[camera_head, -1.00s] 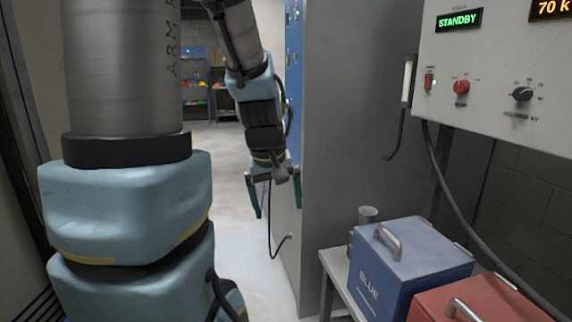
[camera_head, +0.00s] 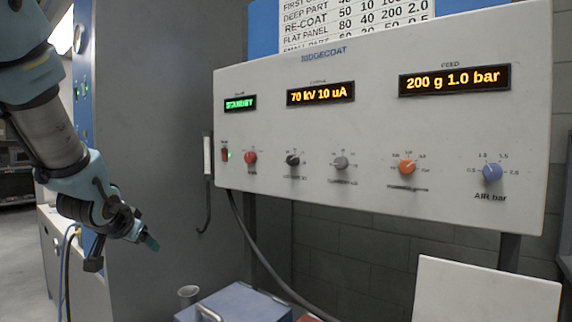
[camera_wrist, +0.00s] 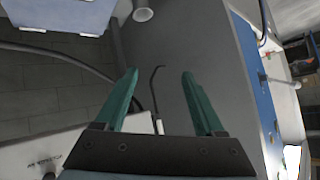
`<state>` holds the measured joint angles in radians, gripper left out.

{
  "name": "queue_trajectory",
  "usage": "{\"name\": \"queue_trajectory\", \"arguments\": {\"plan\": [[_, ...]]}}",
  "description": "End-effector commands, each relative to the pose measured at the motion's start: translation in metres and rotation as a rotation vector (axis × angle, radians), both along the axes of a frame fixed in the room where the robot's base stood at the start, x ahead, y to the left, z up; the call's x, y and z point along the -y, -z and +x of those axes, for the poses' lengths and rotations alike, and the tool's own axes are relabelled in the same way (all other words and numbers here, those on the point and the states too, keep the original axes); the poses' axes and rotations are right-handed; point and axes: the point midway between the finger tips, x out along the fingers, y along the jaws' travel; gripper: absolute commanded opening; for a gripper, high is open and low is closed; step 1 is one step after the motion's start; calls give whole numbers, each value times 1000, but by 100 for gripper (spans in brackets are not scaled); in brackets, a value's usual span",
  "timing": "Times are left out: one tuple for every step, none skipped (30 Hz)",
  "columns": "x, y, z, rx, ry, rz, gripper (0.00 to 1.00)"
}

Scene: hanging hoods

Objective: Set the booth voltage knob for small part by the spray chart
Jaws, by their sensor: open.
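The white booth panel (camera_head: 380,120) fills the middle and right of the head view. Its voltage knob (camera_head: 292,160) is black, in the lower row, right of a red knob. The amber display (camera_head: 320,94) above reads 70 kV 10 uA. The spray chart (camera_head: 355,25) is cut off by the frame top. Its small part row sits at the panel's top edge, partly hidden, and I cannot read its numbers surely. My gripper (camera_head: 138,234) is left of the panel, well apart from the knobs. In the wrist view its green fingers (camera_wrist: 162,78) are spread and empty.
Grey, orange and blue knobs (camera_head: 491,172) continue the row. A green STANDBY display (camera_head: 240,103) is at left. A grey cabinet (camera_head: 155,150) stands behind my gripper. A blue box (camera_head: 235,306) and a cable lie below the panel. Open space lies before the panel.

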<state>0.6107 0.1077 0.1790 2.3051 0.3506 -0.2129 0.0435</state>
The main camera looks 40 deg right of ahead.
Motion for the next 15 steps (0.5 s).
{"name": "queue_trajectory", "arguments": {"plan": [[45,-22,2,100,116,-28,71],[70,-37,1,159,181,-47,71],[101,-56,-4,237,267,-74,71],[124,-70,-10,290,330,-95,71],[145,-83,-17,342,392,-118,71],[172,-100,-28,405,468,-147,71],[189,-111,-38,446,523,-168,71],[205,-122,-48,485,574,-189,71],[223,-134,-61,531,632,-214,71],[234,-142,-71,559,670,-232,71],[244,-149,-79,584,705,-247,71],[253,-156,-89,611,742,-265,71],[259,-160,-95,627,765,-276,71],[264,-164,-100,640,782,-284,71],[268,-167,-104,651,799,-294,71]]}}
